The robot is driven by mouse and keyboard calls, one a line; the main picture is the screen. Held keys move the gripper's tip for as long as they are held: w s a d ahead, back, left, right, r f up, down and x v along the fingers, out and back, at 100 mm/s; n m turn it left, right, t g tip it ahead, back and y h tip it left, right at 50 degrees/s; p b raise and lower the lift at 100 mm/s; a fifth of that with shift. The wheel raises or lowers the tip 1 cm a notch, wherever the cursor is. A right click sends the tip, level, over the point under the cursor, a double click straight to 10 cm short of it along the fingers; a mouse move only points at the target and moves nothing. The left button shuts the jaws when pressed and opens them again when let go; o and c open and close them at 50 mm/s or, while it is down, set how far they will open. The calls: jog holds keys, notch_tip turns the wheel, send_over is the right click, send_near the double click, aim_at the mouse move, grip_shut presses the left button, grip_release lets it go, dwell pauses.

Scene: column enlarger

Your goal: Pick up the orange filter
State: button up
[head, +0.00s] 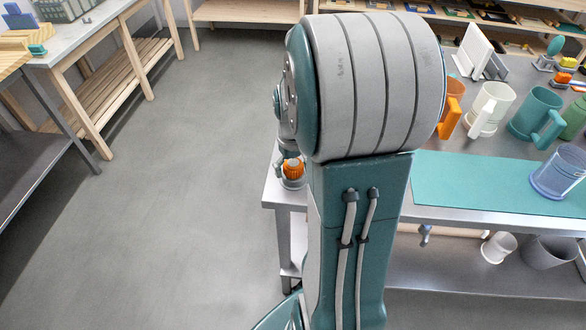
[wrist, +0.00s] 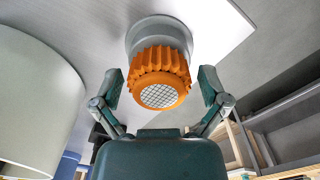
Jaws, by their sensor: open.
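The orange filter (wrist: 160,75) has a ribbed rim and a pale mesh face. It sits in a grey round holder (wrist: 158,32), and its mesh face points toward the wrist camera. My gripper (wrist: 161,84) is open, with one finger on each side of the filter and a visible gap on both sides. In the head view the filter (head: 293,168) is at the left end of the metal table (head: 470,212), just left of my arm. My arm hides most of the gripper there.
A large pale cylinder (wrist: 35,100) stands close on the left in the wrist view. In the head view, a white mug (head: 490,108), a teal mug (head: 535,112) and a blue mug (head: 558,172) stand to the right, near a teal mat (head: 470,185). The floor (head: 170,210) at left is clear.

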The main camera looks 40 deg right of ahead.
jog(key=c, duration=1.2)
jog(key=shift+c, duration=0.2)
jog(key=shift+r, duration=0.15)
